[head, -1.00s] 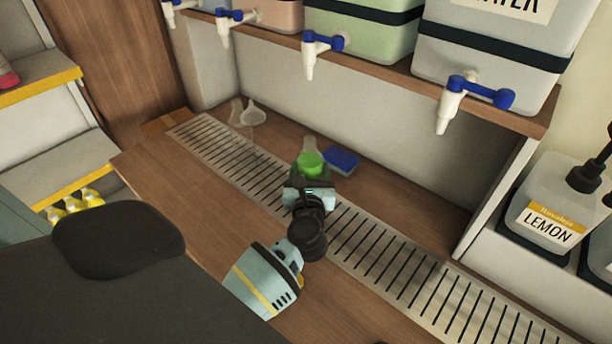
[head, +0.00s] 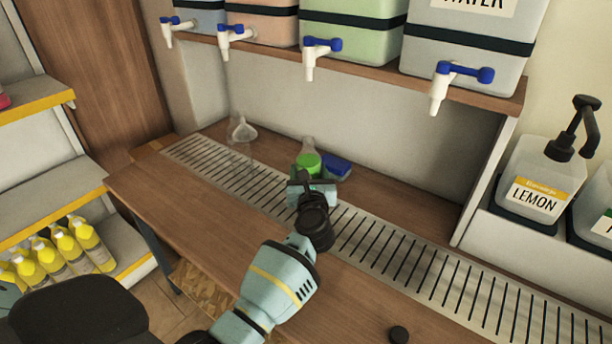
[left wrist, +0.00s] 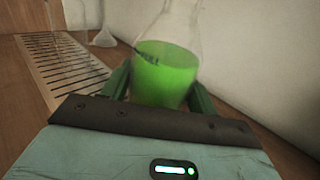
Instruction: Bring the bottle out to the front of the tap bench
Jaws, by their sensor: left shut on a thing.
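The bottle (head: 307,159) is clear with bright green liquid. It stands upright at the back of the tap bench (head: 400,215), behind the slotted drain strip, below the green drum's tap. In the left wrist view the bottle (left wrist: 167,72) sits between the two green fingers. My left gripper (head: 308,178) is shut on the bottle from the front, and its body hides the bottle's lower part in the head view. I cannot tell whether the bottle's base touches the bench. My right gripper is not in view.
A blue sponge (head: 337,166) lies close to the right of the bottle. Taps (head: 322,47) hang above. The bench front is mostly clear, with a small black cap (head: 399,334).

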